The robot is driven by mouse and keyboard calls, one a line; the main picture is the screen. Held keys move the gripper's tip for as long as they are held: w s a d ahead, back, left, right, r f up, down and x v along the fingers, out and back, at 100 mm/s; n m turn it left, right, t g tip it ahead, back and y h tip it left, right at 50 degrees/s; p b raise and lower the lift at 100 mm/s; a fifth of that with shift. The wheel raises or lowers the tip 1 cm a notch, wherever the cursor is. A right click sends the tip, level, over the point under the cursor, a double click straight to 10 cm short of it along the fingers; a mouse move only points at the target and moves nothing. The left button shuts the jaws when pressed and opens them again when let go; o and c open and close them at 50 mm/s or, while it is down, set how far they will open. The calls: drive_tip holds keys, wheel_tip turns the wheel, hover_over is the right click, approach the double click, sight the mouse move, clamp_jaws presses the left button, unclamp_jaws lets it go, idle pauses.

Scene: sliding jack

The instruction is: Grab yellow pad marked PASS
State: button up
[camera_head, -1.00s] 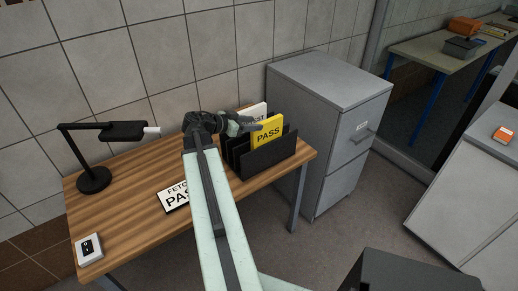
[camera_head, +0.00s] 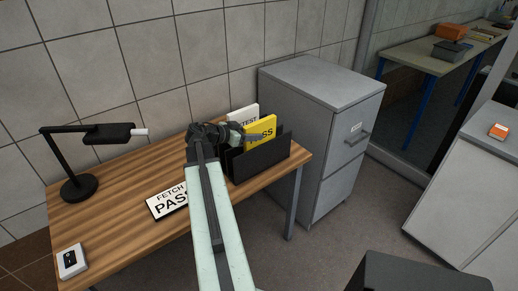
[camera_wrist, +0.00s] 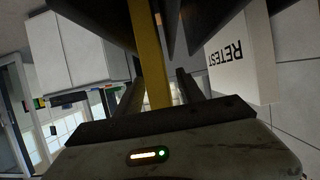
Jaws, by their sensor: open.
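The yellow pad (camera_head: 262,128) stands upright in a black holder (camera_head: 262,160) on the wooden desk. My gripper (camera_head: 256,137) comes from the left and hides the first letters of its PASS mark. In the wrist view the yellow pad (camera_wrist: 148,55) shows as a narrow upright edge, between my two dark open fingers (camera_wrist: 158,95). I cannot tell whether either finger touches it. A white pad marked RETEST (camera_wrist: 240,50) stands to the right in that view; in the head view this white pad (camera_head: 243,117) is behind the yellow one.
A sign reading FETCH PASS (camera_head: 168,199) lies on the desk (camera_head: 120,205) left of my arm. A black lamp (camera_head: 78,185) and a white switch box (camera_head: 72,261) are further left. A grey cabinet (camera_head: 315,130) stands close to the right of the holder.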

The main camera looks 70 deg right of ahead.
drive_tip(key=x, duration=0.3)
drive_tip(key=shift+a, duration=0.1)
clamp_jaws()
drive_tip(key=shift+w, duration=0.1)
idle(1.1)
